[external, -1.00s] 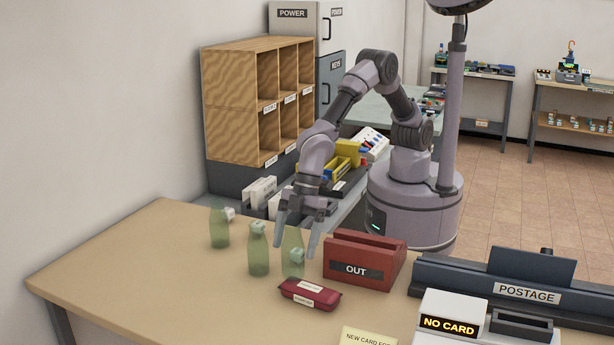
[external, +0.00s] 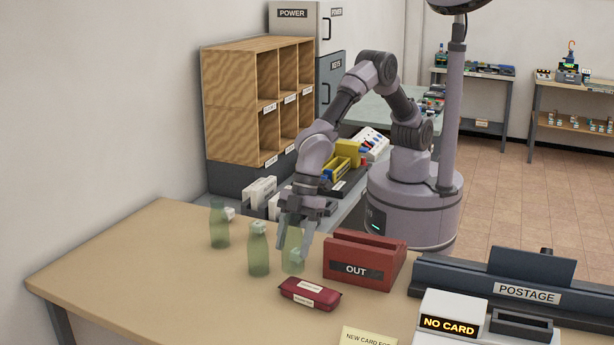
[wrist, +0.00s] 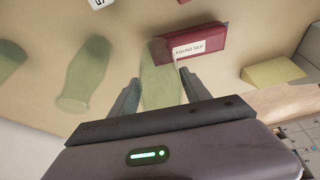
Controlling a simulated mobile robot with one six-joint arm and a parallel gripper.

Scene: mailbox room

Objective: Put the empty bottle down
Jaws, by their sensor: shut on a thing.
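Three pale green translucent bottles show on the tan table (external: 150,265). One bottle (external: 292,240) is between the fingers of my gripper (external: 296,245), which is shut on it. In the wrist view this bottle (wrist: 160,85) lies between the two fingertips. It looks upright, with its base at or very near the table top; the fingers partly hide it. A second bottle (external: 258,252) stands just left of it, and a third (external: 219,228) stands farther back left. Both also show left of my gripper in the wrist view.
A dark red case (external: 310,292) lies close in front of the held bottle. The red OUT tray (external: 365,260) stands to its right. The postage machine (external: 480,310) takes up the right end. The table's front left is clear.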

